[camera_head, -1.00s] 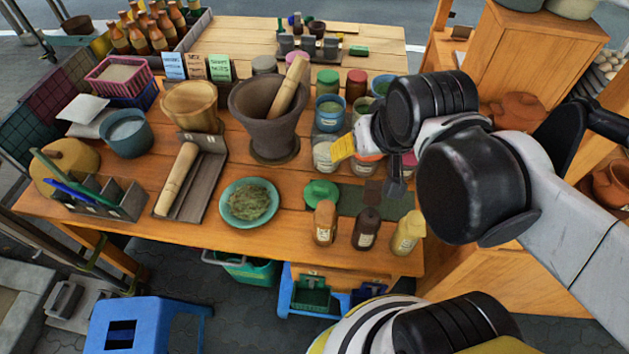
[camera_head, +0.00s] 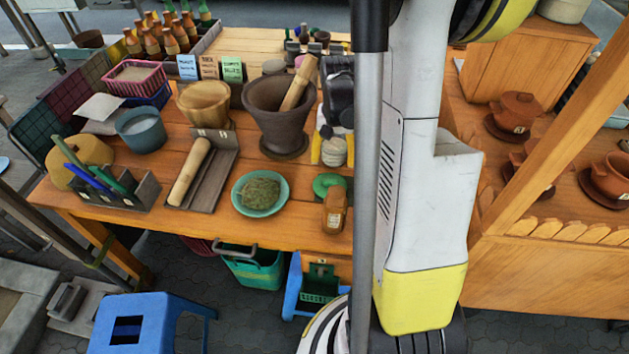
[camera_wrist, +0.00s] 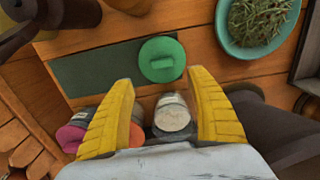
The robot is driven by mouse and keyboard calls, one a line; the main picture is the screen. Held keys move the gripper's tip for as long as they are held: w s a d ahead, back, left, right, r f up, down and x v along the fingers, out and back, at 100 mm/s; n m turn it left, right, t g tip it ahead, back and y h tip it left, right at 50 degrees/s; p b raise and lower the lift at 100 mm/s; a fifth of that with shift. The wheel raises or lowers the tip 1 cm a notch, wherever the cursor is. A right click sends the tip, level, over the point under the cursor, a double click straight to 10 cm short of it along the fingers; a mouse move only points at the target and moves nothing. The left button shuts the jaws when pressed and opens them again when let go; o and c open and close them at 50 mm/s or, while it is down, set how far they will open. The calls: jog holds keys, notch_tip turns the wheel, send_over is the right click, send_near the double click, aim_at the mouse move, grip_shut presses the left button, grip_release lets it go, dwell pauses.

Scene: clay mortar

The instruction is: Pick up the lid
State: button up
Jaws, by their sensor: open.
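A round green lid (camera_head: 328,184) with a raised grip lies on the wooden table, in front of the mortar and right of the teal plate. In the wrist view the lid (camera_wrist: 162,59) lies at the right end of a dark green mat (camera_wrist: 108,68), just beyond my fingertips. My gripper (camera_head: 333,155) is open, its two yellow fingers (camera_wrist: 160,82) spread with nothing gripped. A white-topped jar (camera_wrist: 172,112) shows between and below the fingers. My arm hides much of the right side of the table in the head view.
The teal plate of green herbs (camera_head: 260,193) is close to the lid. The dark mortar (camera_head: 276,120) with its pestle stands behind. An amber bottle (camera_head: 335,210) stands by the front edge. Jars with pink and orange tops (camera_wrist: 72,135) sit beside the left finger.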

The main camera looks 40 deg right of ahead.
aim_at(331, 180)
notch_tip(331, 180, down, 4)
jog(key=shift+f+b, duration=0.2)
jog(key=shift+b, duration=0.65)
jog(key=f+b, duration=0.1)
jog(key=f, duration=0.1)
jog(key=f+b, duration=0.2)
jog(key=f, duration=0.1)
jog(key=shift+w+a+f, duration=0.15)
jog(key=shift+w+f, duration=0.05)
jog(key=shift+r, duration=0.1)
jog(key=c, duration=1.1)
